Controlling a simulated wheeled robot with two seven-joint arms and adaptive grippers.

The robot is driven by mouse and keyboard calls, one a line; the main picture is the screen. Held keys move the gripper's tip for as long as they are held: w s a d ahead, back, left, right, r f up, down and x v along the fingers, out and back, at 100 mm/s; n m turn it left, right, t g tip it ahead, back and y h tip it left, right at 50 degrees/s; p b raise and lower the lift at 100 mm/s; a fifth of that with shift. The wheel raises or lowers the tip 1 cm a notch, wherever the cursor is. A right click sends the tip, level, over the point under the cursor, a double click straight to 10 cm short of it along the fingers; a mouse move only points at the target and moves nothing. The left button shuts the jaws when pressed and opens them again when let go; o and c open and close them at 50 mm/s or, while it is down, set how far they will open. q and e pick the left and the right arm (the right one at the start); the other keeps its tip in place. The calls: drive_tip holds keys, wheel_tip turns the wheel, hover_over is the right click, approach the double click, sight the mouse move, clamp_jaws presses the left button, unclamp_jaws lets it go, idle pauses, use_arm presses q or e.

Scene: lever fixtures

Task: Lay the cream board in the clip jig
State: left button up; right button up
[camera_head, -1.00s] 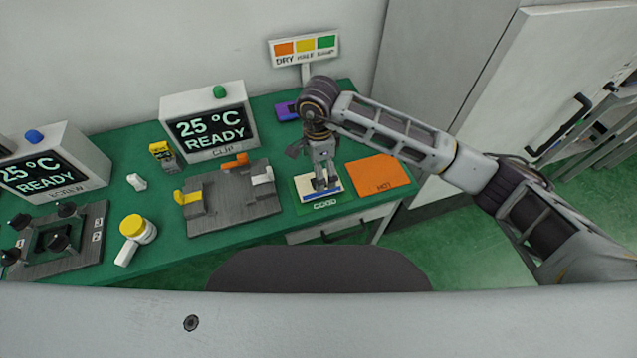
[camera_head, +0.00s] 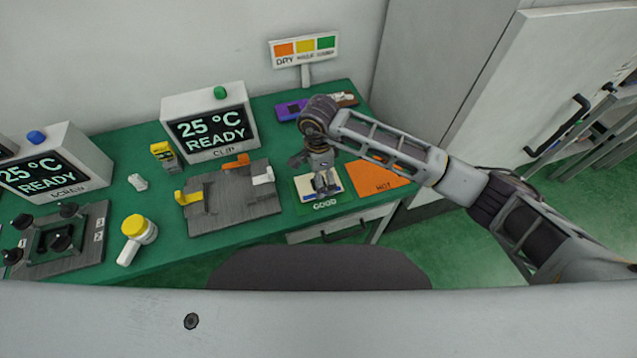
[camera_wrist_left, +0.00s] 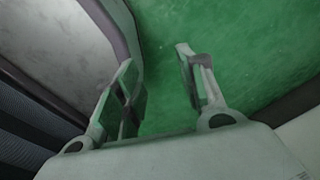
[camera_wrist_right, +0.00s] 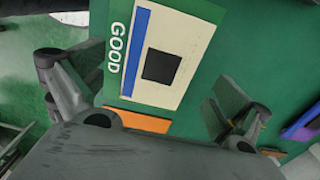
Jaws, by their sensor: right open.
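The cream board (camera_wrist_right: 168,60), with a blue stripe along one edge and a dark square in its middle, lies on the green GOOD mat (camera_head: 305,185). My right gripper (camera_head: 325,187) is over the board in the head view, pointing down and partly covering it. In the right wrist view my right gripper (camera_wrist_right: 150,92) is open, its fingers on either side of the board and apart from it. The grey clip jig (camera_head: 235,208) stands left of the mat, with yellow, orange and white clips around its edges. My left gripper (camera_wrist_left: 158,72) is open and empty above green floor.
An orange HOT mat (camera_head: 378,178) lies right of the GOOD mat. The CLIP display (camera_head: 212,130) stands behind the jig. A purple object (camera_head: 291,110) lies at the back.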

drive_tip(key=shift+f, duration=1.35)
drive_tip(key=shift+w, duration=0.1)
drive_tip(key=shift+c, duration=0.3)
drive_tip(key=c, duration=0.9)
drive_tip(key=shift+c, duration=0.2)
drive_tip(key=shift+r, duration=0.55)
wheel_tip(320, 180, up, 7)
drive_tip(key=shift+r+b, duration=0.2)
drive_tip(key=shift+b, duration=0.1)
use_arm(q)
drive_tip(key=shift+s+a+f, duration=0.1)
drive_tip(key=shift+a+f, duration=0.15)
drive_tip(key=shift+f, duration=0.05)
use_arm(e)
drive_tip(key=shift+r, duration=0.7)
